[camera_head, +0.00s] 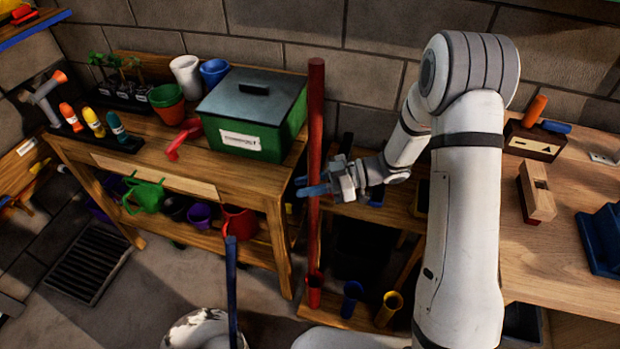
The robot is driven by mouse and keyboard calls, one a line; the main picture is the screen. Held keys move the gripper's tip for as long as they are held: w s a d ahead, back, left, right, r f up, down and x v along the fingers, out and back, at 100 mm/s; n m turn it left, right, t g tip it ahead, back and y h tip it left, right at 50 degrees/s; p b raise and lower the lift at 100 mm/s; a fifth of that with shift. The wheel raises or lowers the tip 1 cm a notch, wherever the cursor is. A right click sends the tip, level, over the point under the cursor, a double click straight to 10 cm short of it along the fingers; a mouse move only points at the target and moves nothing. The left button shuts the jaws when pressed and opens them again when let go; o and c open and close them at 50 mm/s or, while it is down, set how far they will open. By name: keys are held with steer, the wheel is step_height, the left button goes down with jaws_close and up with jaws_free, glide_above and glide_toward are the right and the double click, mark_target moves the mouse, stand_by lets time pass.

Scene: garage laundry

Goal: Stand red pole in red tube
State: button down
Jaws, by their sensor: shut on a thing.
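A long red pole (315,120) stands upright, or nearly so, left of my arm. My gripper (314,188) is shut on it around mid-height, with blue fingertips at the pole. The short red tube (314,293) stands on the low wooden rack below. The pole's lower end comes down at the mouth of the red tube in this view. I cannot tell whether the end is inside the tube or just above or behind its rim.
A blue tube (352,299) and a yellow tube (388,309) stand right of the red tube. A blue pole (232,290) stands at the front left. A wooden bench (205,165) with a green box (255,118) is close on the left; a worktop (545,260) is at right.

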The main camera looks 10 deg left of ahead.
steer(key=shift+d, duration=0.15)
steer(key=shift+w+d+r+p, duration=0.1)
steer(key=shift+w+d+p, duration=0.1)
steer(key=shift+d+p, duration=0.15)
steer(key=b, duration=0.4)
glide_above(311, 252)
steer(key=w, duration=0.1)
steer(key=shift+w+a+f, duration=0.1)
steer(key=shift+f, duration=1.5)
steer(key=shift+w+a+f, duration=0.1)
steer(key=shift+f, duration=1.5)
steer(key=shift+f+b, duration=4.4)
steer(key=shift+f, duration=3.5)
steer(key=shift+f+b, duration=3.5)
steer(key=shift+f, duration=2.2)
steer(key=c, duration=1.7)
jaws_free()
steer(key=shift+d+f, duration=0.1)
steer(key=shift+f, duration=0.05)
steer(key=o, duration=0.6)
